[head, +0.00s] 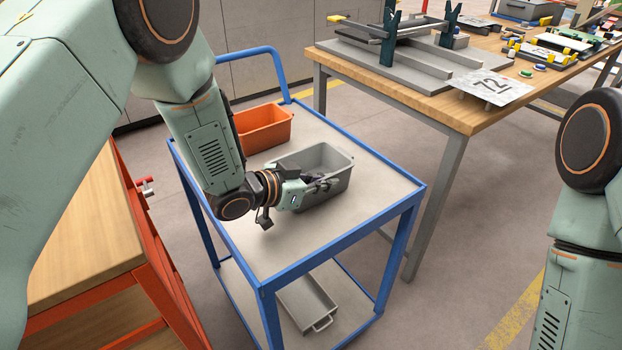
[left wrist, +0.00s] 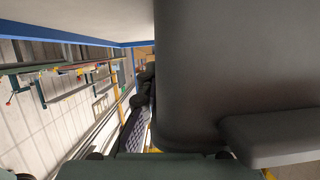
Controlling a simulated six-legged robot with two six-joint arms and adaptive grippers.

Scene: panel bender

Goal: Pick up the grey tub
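The grey tub (head: 336,163) stands upright on the top of the blue cart, open at the top and seemingly empty. My left gripper (head: 318,183) is at the tub's near left side, with its fingers close to the rim and wall. In the left wrist view the tub's dark grey wall (left wrist: 205,75) fills much of the right side, and a dark finger with a patterned pad is beside it. Whether the fingers are closed on the wall is hidden. Only part of my right arm shows at the right edge of the head view; its gripper is out of frame.
An orange tub (head: 264,127) stands behind the grey one on the blue cart (head: 330,236). A grey box with a handle (head: 308,303) is on the lower shelf. A wooden workbench (head: 462,118) with fixtures is at right; an orange-framed bench (head: 95,240) is at left.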

